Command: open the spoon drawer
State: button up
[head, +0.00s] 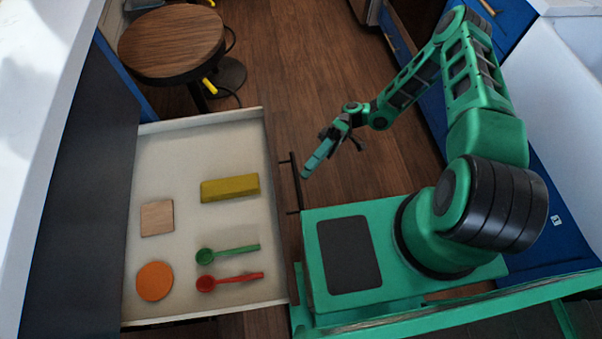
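The spoon drawer (185,150) stands pulled well out from the dark cabinet front at the left. Inside it lie a green spoon (228,254) and a red spoon (230,281), side by side near the front. Its black bar handle (295,183) is on the outside of the drawer front, facing right. My gripper (312,166) is just right of the handle, pointing down and left. It seems apart from the handle, though the gap in depth is unclear. I see nothing held; the finger opening cannot be made out from this angle.
The drawer also holds a yellow block (230,188), a wooden square (157,218) and an orange disc (155,281). A round wooden stool (172,42) stands beyond the drawer. Blue cabinets (560,205) line the right. Wooden floor (300,60) lies clear between.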

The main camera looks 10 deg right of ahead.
jog(key=v, duration=0.3)
jog(key=shift+w+d, duration=0.25)
jog(key=shift+d, duration=0.05)
dwell(0.3)
jog(key=w+d+r+m+t+h, duration=0.2)
jog(key=d+r+m+t+h, duration=0.6)
jog(key=d+r, duration=1.1)
jog(key=s+d+r+m+t+h, duration=0.2)
jog(key=s+d+r+m+t, duration=0.1)
jog(key=s+r, duration=0.4)
jog(key=s+d+r+m+t+h, duration=0.3)
jog(key=s+d+r+m, duration=0.3)
jog(key=s+d+r, duration=0.1)
jog(key=shift+s+r, duration=0.25)
jog(key=shift+s, duration=0.4)
